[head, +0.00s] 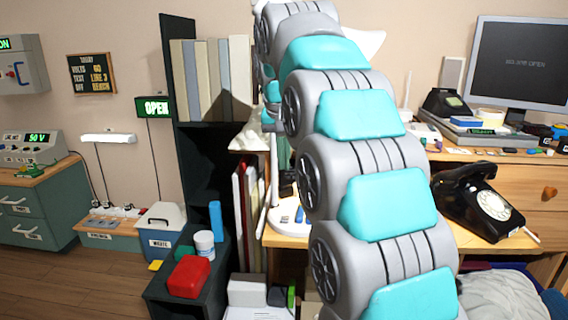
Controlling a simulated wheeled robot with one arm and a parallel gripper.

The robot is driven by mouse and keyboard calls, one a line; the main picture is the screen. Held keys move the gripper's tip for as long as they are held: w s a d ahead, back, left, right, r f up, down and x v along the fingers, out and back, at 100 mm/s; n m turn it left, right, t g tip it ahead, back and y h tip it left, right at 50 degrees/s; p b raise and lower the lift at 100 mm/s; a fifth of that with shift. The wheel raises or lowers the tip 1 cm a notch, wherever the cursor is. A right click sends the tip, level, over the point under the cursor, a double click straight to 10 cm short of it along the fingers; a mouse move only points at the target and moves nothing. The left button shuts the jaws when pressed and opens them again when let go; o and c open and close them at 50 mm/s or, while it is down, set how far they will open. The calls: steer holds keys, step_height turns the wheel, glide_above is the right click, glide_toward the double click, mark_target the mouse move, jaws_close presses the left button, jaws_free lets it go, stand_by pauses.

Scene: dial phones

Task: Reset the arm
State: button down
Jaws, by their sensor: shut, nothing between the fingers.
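My own arm, in grey and teal segments, rises through the middle of the head view from the bottom edge to the top. It bends near the top edge, and smaller grey and teal parts show behind its upper left side. I cannot make out my gripper or its fingertips; the arm hides much of what lies behind it. A black dial phone (486,203) with a white dial stands on the wooden desk (285,238), right of the arm and apart from it.
A dark shelf (183,75) with binders (212,80) stands close left of the arm. A red box (189,277) and a white jar (204,243) stand on a low dark unit. A monitor (521,62) is at the back right. Open floor (90,280) lies at left.

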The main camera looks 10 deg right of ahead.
steer(key=s+f+n+g, duration=0.1)
steer(key=s+f, duration=0.7)
steer(key=s, duration=0.5)
steer(key=s+f+n+g, duration=0.1)
steer(key=s+f+g, duration=0.1)
steer(key=s+f, duration=0.7)
steer(key=s+f+n+g+y, duration=0.1)
steer(key=s+f, duration=0.7)
steer(key=s, duration=1)
steer(key=shift+s+d+f+n+g, duration=0.15)
steer(key=shift+s+f+n+g, duration=0.15)
steer(key=shift+g, duration=0.2)
